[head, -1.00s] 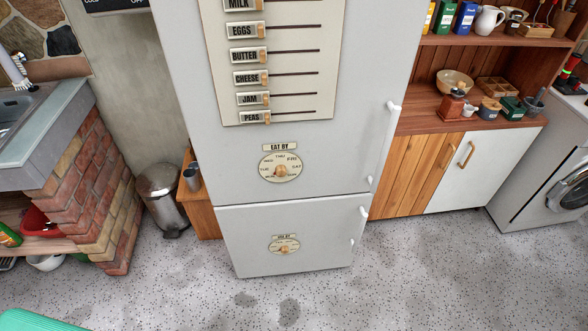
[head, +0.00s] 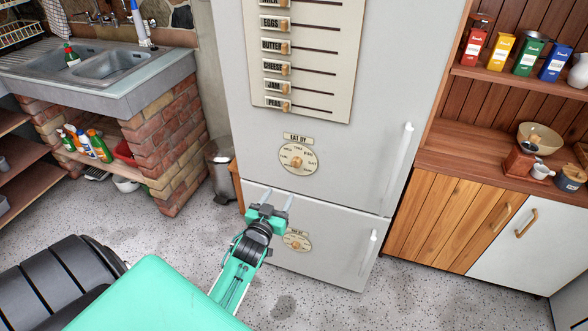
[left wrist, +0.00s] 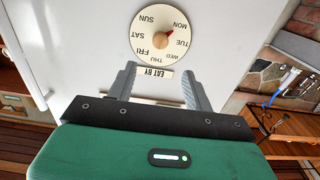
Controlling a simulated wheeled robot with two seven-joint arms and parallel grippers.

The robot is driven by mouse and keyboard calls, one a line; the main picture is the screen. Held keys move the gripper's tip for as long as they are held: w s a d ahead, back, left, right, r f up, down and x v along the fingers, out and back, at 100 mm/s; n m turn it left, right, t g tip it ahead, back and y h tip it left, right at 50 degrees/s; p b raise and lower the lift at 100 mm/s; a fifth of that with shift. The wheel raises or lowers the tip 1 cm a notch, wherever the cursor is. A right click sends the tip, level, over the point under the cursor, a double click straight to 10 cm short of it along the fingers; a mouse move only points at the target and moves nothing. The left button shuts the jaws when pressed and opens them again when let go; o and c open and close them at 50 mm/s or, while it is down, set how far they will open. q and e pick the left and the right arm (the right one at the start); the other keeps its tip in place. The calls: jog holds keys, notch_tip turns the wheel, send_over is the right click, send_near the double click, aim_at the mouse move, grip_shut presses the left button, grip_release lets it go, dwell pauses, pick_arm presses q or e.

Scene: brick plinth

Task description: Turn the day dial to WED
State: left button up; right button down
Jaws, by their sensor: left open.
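The upper day dial (head: 298,159), a round cream disc with a wooden knob, sits under an EAT BY label on the upper fridge door. The left wrist view shows this dial (left wrist: 178,55) upside down, its knob's red tip pointing at about MON; WED is at its lower right. A second dial (head: 297,241) is on the lower door, partly hidden by my left arm. My left gripper (head: 277,199) is open and empty, in front of the fridge below the upper dial. In the left wrist view its fingertips (left wrist: 158,71) flank the EAT BY label. My right gripper is out of view.
The fridge (head: 365,150) has a slider board (head: 335,85) above the dial and a white handle (head: 399,150) at right. A sink on brick plinths (head: 170,150) and a bin (head: 220,172) stand left, a wooden cabinet (head: 430,215) right. Speckled floor lies clear in front.

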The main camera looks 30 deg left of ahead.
aim_at(295, 165)
pick_arm(q)
jog(key=p+x, duration=0.1)
jog(key=x, duration=1.1)
jog(key=shift+w+a+r, duration=0.1)
jog(key=shift+w+a, duration=0.05)
jog(key=shift+w, duration=0.1)
jog(key=shift+w+a, duration=0.15)
jog(key=shift+w, duration=0.35)
jog(key=shift+w+p, duration=0.1)
jog(key=shift+p, duration=0.2)
jog(key=c, duration=0.7)
jog(key=shift+c, duration=1.4)
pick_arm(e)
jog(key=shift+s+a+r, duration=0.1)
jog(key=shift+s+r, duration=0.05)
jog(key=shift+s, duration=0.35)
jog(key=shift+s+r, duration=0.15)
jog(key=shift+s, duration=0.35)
